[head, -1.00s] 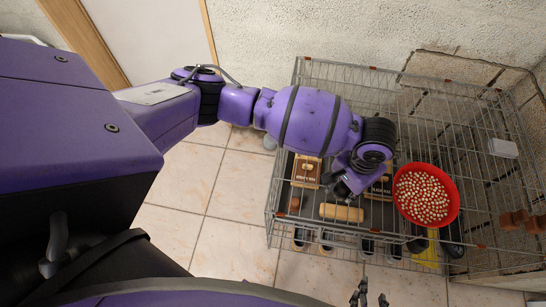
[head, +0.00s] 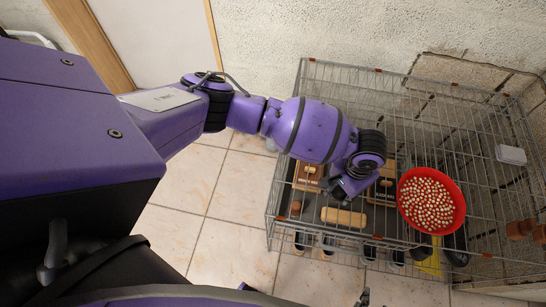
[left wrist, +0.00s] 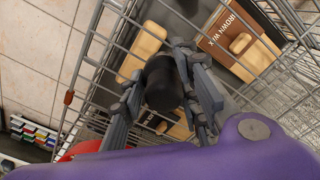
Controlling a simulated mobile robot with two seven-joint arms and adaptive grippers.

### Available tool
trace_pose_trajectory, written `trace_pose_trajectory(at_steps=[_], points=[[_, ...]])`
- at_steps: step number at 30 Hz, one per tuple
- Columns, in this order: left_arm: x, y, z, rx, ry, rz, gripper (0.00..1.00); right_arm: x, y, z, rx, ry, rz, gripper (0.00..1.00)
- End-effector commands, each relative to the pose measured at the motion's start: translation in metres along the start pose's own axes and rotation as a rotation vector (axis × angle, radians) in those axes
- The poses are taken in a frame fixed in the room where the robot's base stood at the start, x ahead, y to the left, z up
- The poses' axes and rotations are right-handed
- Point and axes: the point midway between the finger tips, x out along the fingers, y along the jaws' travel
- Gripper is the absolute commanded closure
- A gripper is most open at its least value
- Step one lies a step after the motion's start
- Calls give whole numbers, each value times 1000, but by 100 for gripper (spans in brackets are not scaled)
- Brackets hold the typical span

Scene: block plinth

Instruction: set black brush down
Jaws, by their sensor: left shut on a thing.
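My left gripper (head: 340,192) reaches over the wire cart and points down at its dark tray. In the left wrist view, the fingers of this gripper (left wrist: 182,92) are shut on the black brush (left wrist: 163,84), a dark rounded piece between them. In the head view the gripper and wrist hide the brush. A light wooden block-shaped brush (head: 343,217) lies close below the gripper; it also shows in the left wrist view (left wrist: 143,50). Whether the held brush touches the tray, I cannot tell. Only a sliver of my right gripper (head: 363,299) shows at the bottom edge.
A brown wax box (head: 308,175) and a second wax box (head: 384,186) flank the gripper. A red bowl (head: 431,200) of pale beads stands to the right. The wire cart's rim (head: 268,205) surrounds them. Shoes (head: 327,244) sit low at the front.

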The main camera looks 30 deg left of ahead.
Motion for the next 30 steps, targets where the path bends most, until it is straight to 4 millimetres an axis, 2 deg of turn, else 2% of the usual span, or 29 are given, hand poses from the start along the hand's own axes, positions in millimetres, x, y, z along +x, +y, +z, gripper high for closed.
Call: trace_pose_trajectory(at_steps=[1,5,14,17,20,30], points=[[0,0,-1,1,2,0,69,0,0,0,0,0,0,60],[0,0,-1,1,2,0,52,0,0,0,0,0,-1,60],[-1,0,-1,1,2,0,51,0,-1,0,2,-1,-1,60],[-6,0,-2,1,3,0,51,0,-2,-2,5,1,-1,60],[-21,0,-2,2,5,0,51,-1,-3,-6,8,7,-2,60],[-94,0,-2,1,7,-1,51,-4,-9,-18,11,17,-14,60]])
